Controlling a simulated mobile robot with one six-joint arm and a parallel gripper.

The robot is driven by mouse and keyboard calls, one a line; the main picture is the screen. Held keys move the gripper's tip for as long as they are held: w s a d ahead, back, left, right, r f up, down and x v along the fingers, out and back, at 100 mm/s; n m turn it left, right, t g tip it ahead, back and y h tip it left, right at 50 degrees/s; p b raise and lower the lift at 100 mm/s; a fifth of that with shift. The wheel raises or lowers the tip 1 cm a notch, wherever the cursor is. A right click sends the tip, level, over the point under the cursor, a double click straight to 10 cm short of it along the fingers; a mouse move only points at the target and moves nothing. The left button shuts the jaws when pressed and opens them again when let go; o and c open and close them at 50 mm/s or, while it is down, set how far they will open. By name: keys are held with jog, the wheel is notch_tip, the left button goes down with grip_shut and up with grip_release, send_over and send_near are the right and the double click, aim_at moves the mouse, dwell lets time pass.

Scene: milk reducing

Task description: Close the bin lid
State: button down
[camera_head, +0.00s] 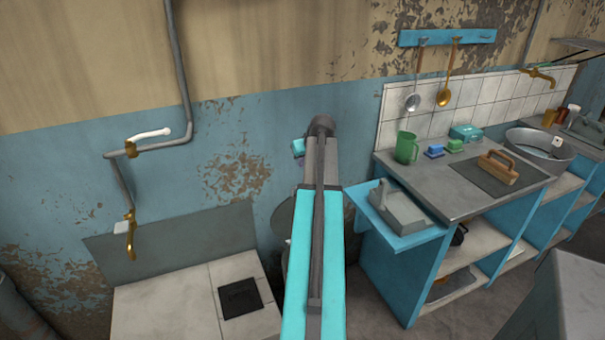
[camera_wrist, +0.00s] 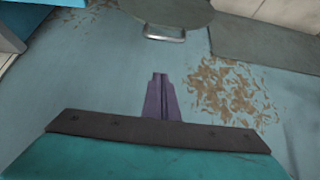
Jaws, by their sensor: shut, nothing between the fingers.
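The bin lid (camera_wrist: 165,12) is a grey-green disc with a metal handle (camera_wrist: 165,34) at its rim. It is at the top of the wrist view, cut off by the frame. In the head view, a grey curved part of the lid (camera_head: 282,216) shows left of my arm and looks raised against the blue wall. The bin below is almost wholly hidden behind my arm. My gripper (camera_wrist: 160,75) has its purple fingers together, empty, in front of the wall and apart from the handle. In the head view, only a bit of my gripper (camera_head: 299,159) shows.
A blue counter (camera_head: 440,200) with a side shelf (camera_head: 425,238) holding a grey box stands right of the bin. A low tiled block (camera_head: 170,305) is to the left. A pipe with taps (camera_head: 130,190) runs along the wall. Some grey floor (camera_head: 380,300) is free.

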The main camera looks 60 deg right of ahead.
jog(key=shift+w+d+f+p, duration=0.25)
jog(key=shift+f+p, duration=0.2)
jog(key=shift+f, duration=1.05)
jog(key=shift+w+d+f+p, duration=0.15)
jog(key=shift+w+f+p, duration=0.25)
jog(key=shift+f, duration=1.1)
jog(key=shift+w+d+f+p, duration=0.2)
jog(key=shift+f+p, duration=0.35)
jog(key=shift+f, duration=0.95)
jog(key=shift+s+f, duration=0.1)
jog(key=shift+s+a, duration=0.1)
jog(key=shift+a, duration=0.05)
